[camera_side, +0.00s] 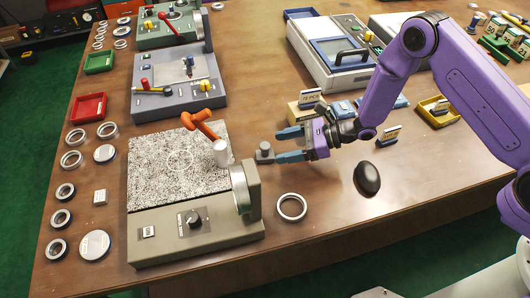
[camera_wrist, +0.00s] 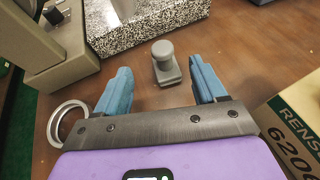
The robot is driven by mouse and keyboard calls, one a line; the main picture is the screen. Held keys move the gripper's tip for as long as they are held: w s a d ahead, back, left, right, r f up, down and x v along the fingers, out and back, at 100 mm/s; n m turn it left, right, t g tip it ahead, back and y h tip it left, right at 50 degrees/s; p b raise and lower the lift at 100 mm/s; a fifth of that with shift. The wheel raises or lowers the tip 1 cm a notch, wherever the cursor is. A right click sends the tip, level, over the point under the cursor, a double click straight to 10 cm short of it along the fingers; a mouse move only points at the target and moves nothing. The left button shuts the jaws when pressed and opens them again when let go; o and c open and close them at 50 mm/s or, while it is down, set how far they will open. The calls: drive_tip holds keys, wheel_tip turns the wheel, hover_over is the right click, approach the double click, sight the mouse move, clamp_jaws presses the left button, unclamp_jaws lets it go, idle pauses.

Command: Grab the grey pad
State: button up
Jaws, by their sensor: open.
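The grey pad (camera_side: 265,153) is a small block with a round knob on top. It stands on the brown table just right of the speckled plate. In the wrist view the grey pad (camera_wrist: 165,65) shows whole, ahead of and between the blue fingers. My gripper (camera_side: 282,145) is open, with its fingertips close to the pad in the side view. In the wrist view my gripper (camera_wrist: 160,75) has clear gaps on both sides of the pad. Nothing is held. I cannot tell whether the fingertips are level with the pad.
A metal ring (camera_side: 292,207) lies in front. A black oval object (camera_side: 367,178) and labelled boxes (camera_side: 310,97) are near my arm.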

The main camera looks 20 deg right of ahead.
sight(265, 151)
drive_tip(key=shift+x, duration=3.05)
drive_tip(key=shift+d+f, duration=0.1)
drive_tip(key=shift+f, duration=0.05)
drive_tip(key=c, duration=1.2)
